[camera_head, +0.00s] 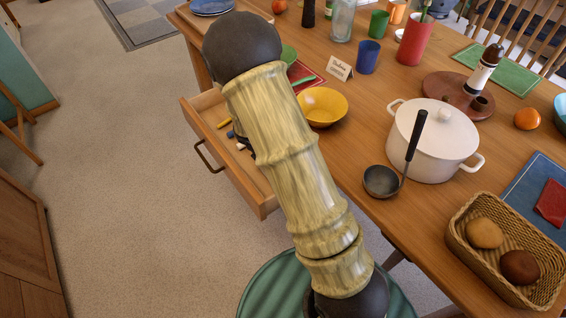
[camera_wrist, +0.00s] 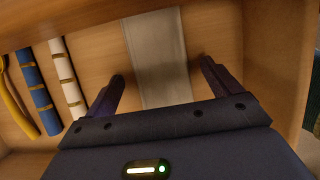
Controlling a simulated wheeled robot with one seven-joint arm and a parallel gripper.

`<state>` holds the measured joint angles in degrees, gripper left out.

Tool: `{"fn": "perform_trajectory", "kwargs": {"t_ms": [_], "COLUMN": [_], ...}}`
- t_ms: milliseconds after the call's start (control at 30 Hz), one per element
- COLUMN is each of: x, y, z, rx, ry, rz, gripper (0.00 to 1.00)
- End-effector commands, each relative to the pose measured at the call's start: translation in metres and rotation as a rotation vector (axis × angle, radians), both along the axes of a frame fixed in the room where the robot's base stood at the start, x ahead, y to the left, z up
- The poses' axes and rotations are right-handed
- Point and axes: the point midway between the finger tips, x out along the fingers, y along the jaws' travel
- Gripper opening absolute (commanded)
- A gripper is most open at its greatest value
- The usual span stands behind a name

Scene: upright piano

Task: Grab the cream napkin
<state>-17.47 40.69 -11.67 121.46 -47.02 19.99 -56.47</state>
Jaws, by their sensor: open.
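The cream napkin (camera_wrist: 158,62) looks like a flat, pale strip lying on the wooden floor of the open drawer (camera_head: 264,205). In the wrist view, my open gripper (camera_wrist: 160,72) has one finger on each side of the strip, with nothing gripped. The strip's near end is hidden behind my gripper body. I cannot tell the height of the fingertips above the drawer floor. In the head view, my arm hides the gripper and the napkin.
Left of my gripper in the drawer lie a white banded roll (camera_wrist: 68,78), a blue banded roll (camera_wrist: 38,92) and a yellow item (camera_wrist: 14,105). A drawer wall (camera_wrist: 278,60) stands close on the right. On the table are a yellow bowl (camera_head: 322,106) and a white pot (camera_head: 432,150).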

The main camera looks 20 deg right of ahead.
Motion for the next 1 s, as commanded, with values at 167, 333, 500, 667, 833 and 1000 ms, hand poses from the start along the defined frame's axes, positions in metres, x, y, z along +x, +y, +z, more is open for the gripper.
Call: {"fn": "perform_trajectory", "kwargs": {"t_ms": [167,333,500,667,833,1000], "x": [0.0000,-0.0001,-0.0002,-0.0002,-0.0002,-0.0001], "y": [0.0012,0.0003,-0.0006,-0.0006,-0.0003,0.0005], "z": [0.0005,0.0005,0.0005,0.0005,0.0005,0.0016], "rx": [0.000,0.000,0.000,0.000,0.000,0.000], "ry": [0.000,0.000,0.000,0.000,0.001,0.000], "rz": [0.002,0.000,-0.002,-0.002,-0.001,0.000], "gripper": [0.90,0.90,0.66,0.42,0.42,0.42]}}
